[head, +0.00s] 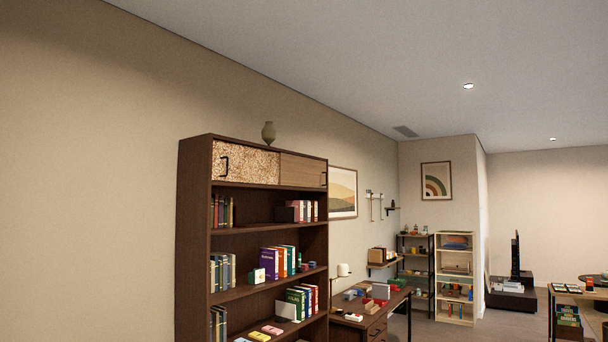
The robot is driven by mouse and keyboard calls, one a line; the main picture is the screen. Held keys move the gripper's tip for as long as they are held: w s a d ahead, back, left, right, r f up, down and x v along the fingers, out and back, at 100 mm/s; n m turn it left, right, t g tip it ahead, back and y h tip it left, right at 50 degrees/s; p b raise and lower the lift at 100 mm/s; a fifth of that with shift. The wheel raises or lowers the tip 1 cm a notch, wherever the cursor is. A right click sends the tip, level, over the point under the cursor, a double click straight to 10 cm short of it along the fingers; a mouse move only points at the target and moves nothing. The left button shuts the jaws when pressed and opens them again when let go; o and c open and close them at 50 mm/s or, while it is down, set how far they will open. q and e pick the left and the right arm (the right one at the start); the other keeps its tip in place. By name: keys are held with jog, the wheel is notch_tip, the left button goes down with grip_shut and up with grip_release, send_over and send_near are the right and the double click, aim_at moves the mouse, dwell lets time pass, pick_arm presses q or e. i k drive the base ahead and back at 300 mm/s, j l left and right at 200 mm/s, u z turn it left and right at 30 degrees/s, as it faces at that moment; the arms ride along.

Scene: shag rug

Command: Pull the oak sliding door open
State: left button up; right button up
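The tall dark wood bookcase (194,240) stands against the left wall, with two sliding doors across its top compartment. The plain brown wood door, which looks like the oak one (300,168), covers the right half. Its dark handle (323,179) is near its right edge. The speckled tan door (250,163) covers the left half, with a dark bracket handle (224,166) near its left edge. No opening shows between the two doors. What is behind them is hidden. Neither of my grippers is in view.
A vase (268,133) stands on top of the bookcase. Open shelves below hold several books (299,303) and small items. A desk (372,327) with a lamp (342,271) and clutter stands right of the bookcase. Floor (440,331) shows farther right.

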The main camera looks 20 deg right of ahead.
aim_at(294, 170)
jog(key=i+l+z, duration=0.65)
jog(key=i, duration=0.15)
jog(key=i+l+z, duration=0.3)
jog(key=i, duration=0.7)
jog(key=i+z, duration=0.3)
jog(key=i, duration=0.7)
jog(key=j, duration=0.1)
